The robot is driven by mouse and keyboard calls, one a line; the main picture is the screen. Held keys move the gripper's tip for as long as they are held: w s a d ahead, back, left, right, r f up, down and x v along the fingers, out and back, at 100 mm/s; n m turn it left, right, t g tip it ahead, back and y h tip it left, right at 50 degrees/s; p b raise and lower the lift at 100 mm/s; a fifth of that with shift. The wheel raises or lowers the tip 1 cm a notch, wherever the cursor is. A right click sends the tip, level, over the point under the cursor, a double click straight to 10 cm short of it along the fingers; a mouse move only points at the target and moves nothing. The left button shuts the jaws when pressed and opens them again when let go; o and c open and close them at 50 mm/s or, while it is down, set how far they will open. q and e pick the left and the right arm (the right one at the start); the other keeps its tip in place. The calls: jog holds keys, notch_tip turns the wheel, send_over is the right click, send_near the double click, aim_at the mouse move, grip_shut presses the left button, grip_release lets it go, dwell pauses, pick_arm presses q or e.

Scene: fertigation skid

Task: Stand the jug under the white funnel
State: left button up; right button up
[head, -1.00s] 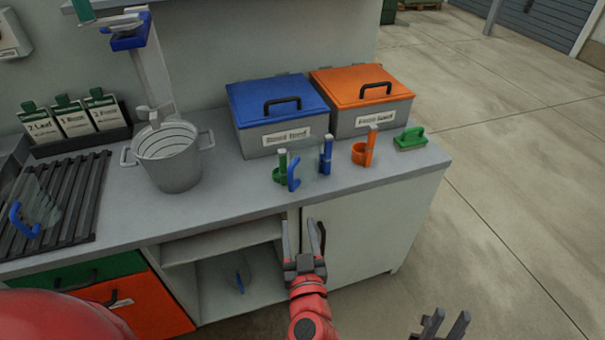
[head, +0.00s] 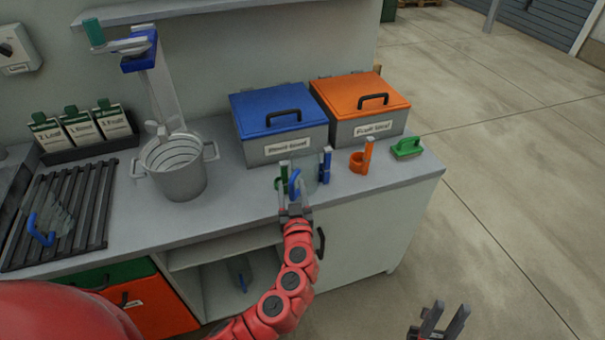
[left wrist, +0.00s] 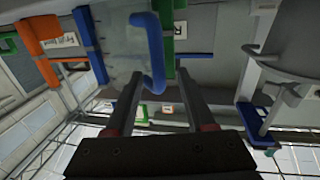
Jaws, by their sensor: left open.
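A clear jug (head: 309,174) with a blue handle stands on the counter's front part, between a green and a blue holder. My left gripper (head: 293,197) is open in front of this jug. In the left wrist view, the blue handle (left wrist: 153,50) appears between and just beyond the open fingertips (left wrist: 159,78); I cannot tell whether they touch it. My right gripper (head: 446,318) is open and empty at the bottom right, over the floor. I cannot make out a white funnel in these views.
Another blue-handled clear jug (head: 60,215) lies on the black rack, and another (head: 240,272) is on the low shelf. A metal pot (head: 178,175) stands below a stirrer. Blue (head: 255,108) and orange (head: 338,93) lidded boxes stand behind. An orange holder (head: 362,160) and green brush (head: 407,148) are right.

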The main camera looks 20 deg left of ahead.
pick_arm(q)
jog(key=shift+w+a, duration=0.25)
jog(key=shift+w, duration=0.45)
jog(key=shift+c, duration=0.3)
grip_shut()
dwell(0.6)
